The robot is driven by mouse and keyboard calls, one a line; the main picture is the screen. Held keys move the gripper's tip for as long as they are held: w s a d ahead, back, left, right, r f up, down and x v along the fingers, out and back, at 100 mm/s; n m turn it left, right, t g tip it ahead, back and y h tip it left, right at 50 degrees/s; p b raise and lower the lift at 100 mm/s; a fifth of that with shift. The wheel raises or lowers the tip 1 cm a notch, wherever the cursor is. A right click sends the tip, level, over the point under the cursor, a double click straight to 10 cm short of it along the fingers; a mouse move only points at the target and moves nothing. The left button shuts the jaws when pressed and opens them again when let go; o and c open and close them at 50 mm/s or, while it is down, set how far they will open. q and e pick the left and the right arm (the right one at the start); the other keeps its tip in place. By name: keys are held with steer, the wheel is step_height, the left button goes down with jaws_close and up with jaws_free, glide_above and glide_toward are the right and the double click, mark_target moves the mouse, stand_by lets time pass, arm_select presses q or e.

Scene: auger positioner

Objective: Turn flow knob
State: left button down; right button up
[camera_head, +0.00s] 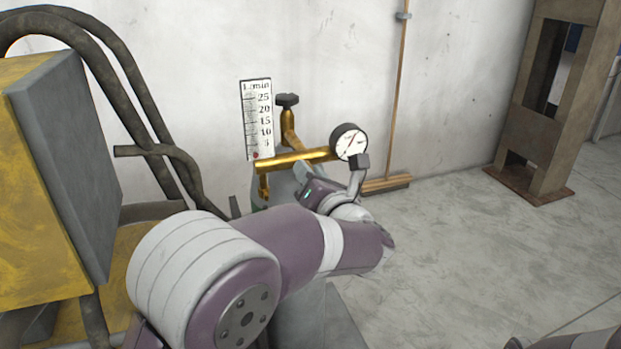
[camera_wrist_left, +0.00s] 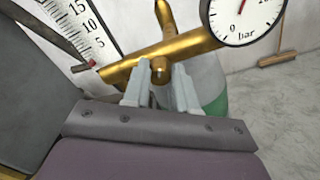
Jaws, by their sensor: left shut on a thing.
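The brass regulator (camera_head: 297,160) stands in front of the wall, with a horizontal brass body and a round pressure gauge (camera_head: 349,143) at its right end. In the left wrist view, a short rounded brass flow knob (camera_wrist_left: 160,72) sticks out from the regulator body toward me. My left gripper (camera_wrist_left: 160,88) has its two pale fingers on either side of this knob and is shut on it. In the head view my left gripper (camera_head: 303,172) is just below the brass body, and my own arm and wrist hide the knob. My right gripper is out of view.
A yellow and grey machine (camera_head: 60,170) with thick hoses is at left. A broom (camera_head: 386,184) leans on the wall.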

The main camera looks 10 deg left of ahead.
arm_select(q)
steer(key=n+h+p, duration=0.1)
steer(key=n+p, duration=2.7)
steer(key=shift+s+a+n+p, duration=0.1)
steer(key=shift+a+n+p, duration=0.05)
steer(key=shift+n+p, duration=0.2)
stand_by(1.0)
stand_by(0.3)
steer(key=c, duration=0.9)
jaws_free()
